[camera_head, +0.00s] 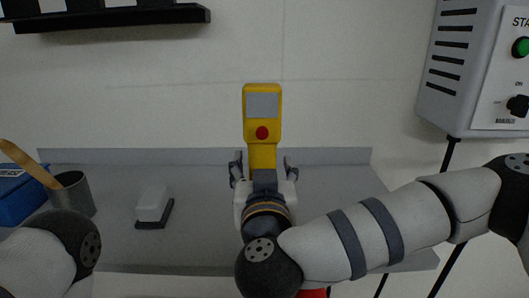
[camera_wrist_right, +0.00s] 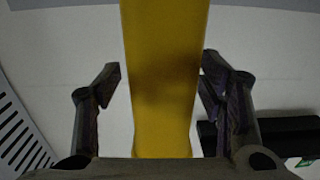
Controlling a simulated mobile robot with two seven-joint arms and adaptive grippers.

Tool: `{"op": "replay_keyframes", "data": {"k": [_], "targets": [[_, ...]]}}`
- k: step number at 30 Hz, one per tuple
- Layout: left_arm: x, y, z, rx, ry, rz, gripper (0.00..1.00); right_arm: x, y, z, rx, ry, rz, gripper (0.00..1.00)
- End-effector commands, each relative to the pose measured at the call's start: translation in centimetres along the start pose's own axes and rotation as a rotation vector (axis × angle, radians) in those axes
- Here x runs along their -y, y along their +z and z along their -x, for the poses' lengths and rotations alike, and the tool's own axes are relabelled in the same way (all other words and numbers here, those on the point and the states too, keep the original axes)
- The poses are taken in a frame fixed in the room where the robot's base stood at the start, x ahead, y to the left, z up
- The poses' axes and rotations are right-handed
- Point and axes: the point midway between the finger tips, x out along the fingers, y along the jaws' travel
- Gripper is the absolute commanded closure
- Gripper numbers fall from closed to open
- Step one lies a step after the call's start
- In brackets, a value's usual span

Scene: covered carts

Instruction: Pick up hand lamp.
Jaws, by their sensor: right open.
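The hand lamp (camera_head: 262,105) is yellow with a grey panel and a red button, and stands upright beyond my right gripper in the head view. Its lower part is hidden behind my gripper and wrist. My right gripper (camera_head: 263,168) is open, with one finger on each side of the lamp's narrow lower part. In the right wrist view the lamp's yellow body (camera_wrist_right: 163,60) runs between the open fingers of my right gripper (camera_wrist_right: 160,88), with a gap on both sides. My left arm shows at the lower left, but its gripper is out of view.
A grey table (camera_head: 330,190) carries a white-and-black brush-like block (camera_head: 153,205), a grey cup (camera_head: 74,193) with a wooden handle, and a blue box (camera_head: 20,203). A control box (camera_head: 470,70) hangs at right. A dark shelf (camera_head: 110,17) is above. The table's right side is clear.

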Motion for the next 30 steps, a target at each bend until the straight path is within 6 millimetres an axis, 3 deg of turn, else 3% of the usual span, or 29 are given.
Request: {"op": "replay_keyframes", "data": {"k": [4,12,13,23,27,30], "targets": [[0.0,0.0,0.2,-0.003,0.0,0.0,0.6,0.1,-0.4,0.1,-0.006,-0.002,0.0,0.37],[0.0,0.0,0.2,-0.003,0.0,0.0,0.6,0.0,-0.3,0.1,-0.005,-0.002,0.0,0.98],[0.0,0.0,0.2,-0.003,0.0,0.0,0.6,0.0,-0.3,0.1,-0.005,-0.002,0.0,1.0],[0.0,-0.2,0.5,-0.012,0.0,0.0,0.6,0.1,-1.3,0.1,-0.01,-0.002,0.0,1.0],[0.0,-0.8,1.3,-0.038,0.001,0.0,0.6,0.0,-4.3,0.2,-0.019,0.0,-0.001,1.0],[-0.1,-1.8,2.9,-0.09,0.004,0.0,0.6,0.2,-7.5,2.6,-0.032,-0.006,0.002,1.0]]}}
